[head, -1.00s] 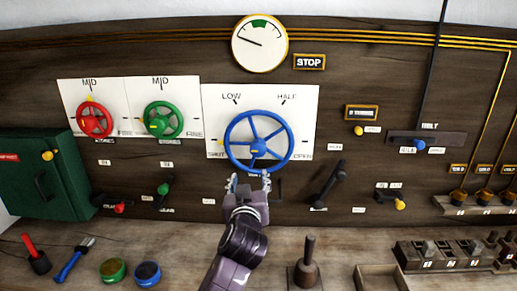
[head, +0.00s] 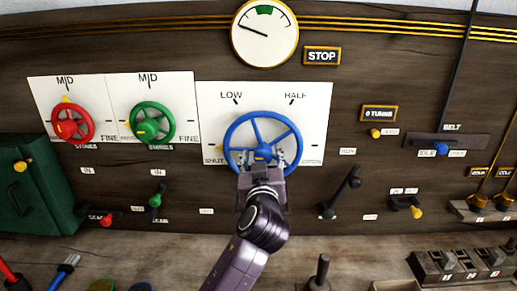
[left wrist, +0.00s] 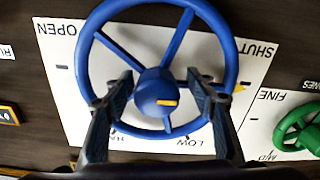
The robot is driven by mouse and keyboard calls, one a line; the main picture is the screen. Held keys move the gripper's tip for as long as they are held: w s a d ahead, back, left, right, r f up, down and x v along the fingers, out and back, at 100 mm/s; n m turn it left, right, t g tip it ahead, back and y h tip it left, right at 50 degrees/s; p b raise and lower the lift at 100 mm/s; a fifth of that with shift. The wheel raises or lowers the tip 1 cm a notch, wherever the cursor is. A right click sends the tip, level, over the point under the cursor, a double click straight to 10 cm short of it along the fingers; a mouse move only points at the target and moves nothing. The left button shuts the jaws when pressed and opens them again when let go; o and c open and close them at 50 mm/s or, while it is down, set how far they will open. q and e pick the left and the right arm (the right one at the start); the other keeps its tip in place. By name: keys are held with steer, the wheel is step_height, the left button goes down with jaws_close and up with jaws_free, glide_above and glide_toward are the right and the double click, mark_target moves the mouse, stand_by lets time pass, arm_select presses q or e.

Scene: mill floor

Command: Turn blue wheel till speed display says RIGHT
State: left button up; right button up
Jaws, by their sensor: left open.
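The blue wheel (head: 263,149) is mounted on a white panel marked SHUT, LOW, HALF and OPEN. A yellow marker sits by SHUT. The speed display (head: 322,55) reads STOP. The round gauge (head: 265,32) above has its needle left of the green band. My left gripper (head: 264,160) is open at the lower half of the wheel. In the left wrist view its fingers (left wrist: 159,85) lie either side of the wheel's hub (left wrist: 155,92), with spokes between and behind them. I cannot tell whether they touch it. My right gripper is not in view.
A red wheel (head: 72,121) and a green wheel (head: 153,123) are to the left. A black lever (head: 341,191) is at lower right of the blue wheel. Belt lever (head: 440,147) is farther right. The wooden bench (head: 190,258) below has an upright dark handle (head: 320,272).

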arm_select(q)
steer(key=shift+s+d+r, duration=0.1)
steer(key=shift+s+r, duration=0.05)
steer(key=shift+s, duration=0.05)
steer(key=shift+s+d+r, duration=0.1)
steer(key=shift+s, duration=0.2)
steer(key=c, duration=1.1)
steer(key=shift+c, duration=0.3)
steer(key=m+p, duration=0.2)
steer(key=m, duration=0.3)
steer(key=shift+m, duration=0.3)
steer(key=m+p, duration=0.2)
steer(key=m, duration=0.4)
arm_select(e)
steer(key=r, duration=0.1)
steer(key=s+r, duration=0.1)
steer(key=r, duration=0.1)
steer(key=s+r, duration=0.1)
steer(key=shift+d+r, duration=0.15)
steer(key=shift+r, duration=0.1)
arm_select(q)
steer(key=shift+m+p, duration=0.3)
steer(key=shift+p, duration=0.05)
